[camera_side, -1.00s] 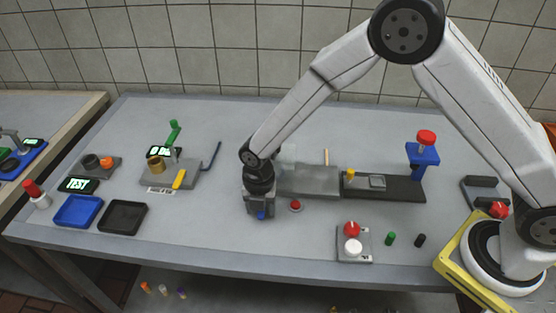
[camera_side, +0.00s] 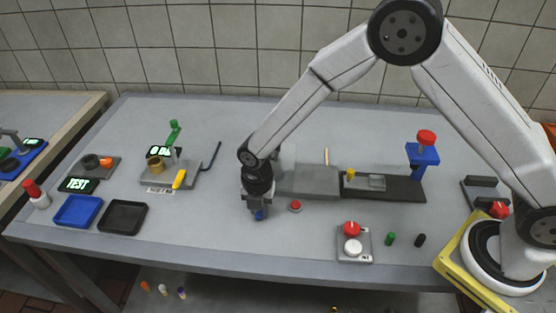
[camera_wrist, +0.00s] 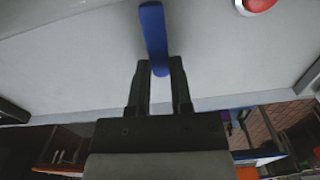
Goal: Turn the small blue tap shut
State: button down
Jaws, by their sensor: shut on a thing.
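The small blue tap (camera_wrist: 153,35) shows in the wrist view as a blue bar at the top middle. Its lower end lies between the fingertips of my gripper (camera_wrist: 160,75), which is shut on it. In the side view my gripper (camera_side: 258,212) is low over the table's middle front, with a bit of the blue tap (camera_side: 259,215) showing at its tips. The rest of the tap and its mount are hidden behind my gripper there.
A red button (camera_side: 295,206) sits just right of my gripper. A grey block (camera_side: 310,181) stands behind it. A black tray (camera_side: 122,217) and a blue tray (camera_side: 78,210) lie at the left. A box with red and white knobs (camera_side: 354,244) stands front right.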

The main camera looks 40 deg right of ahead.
jog(key=m, duration=0.2)
jog(key=w+m, duration=0.1)
jog(key=shift+a+m, duration=0.35)
jog(key=shift+m, duration=0.05)
jog(key=w+m, duration=0.1)
jog(key=m, duration=0.3)
jog(key=shift+w+a, duration=0.15)
jog(key=shift+w, duration=0.25)
jog(key=m, duration=0.2)
jog(key=w+m, duration=0.1)
jog(key=m, duration=0.1)
jog(key=shift+w, duration=0.15)
jog(key=shift+w+d+m, duration=0.25)
jog(key=shift+w+m, duration=0.05)
jog(key=shift+m, duration=0.7)
jog(key=shift+w+d+m, duration=0.2)
jog(key=shift+w+m, duration=0.1)
jog(key=shift+m, duration=0.7)
jog(key=c, duration=0.5)
grip_release()
jog(key=shift+r, duration=0.15)
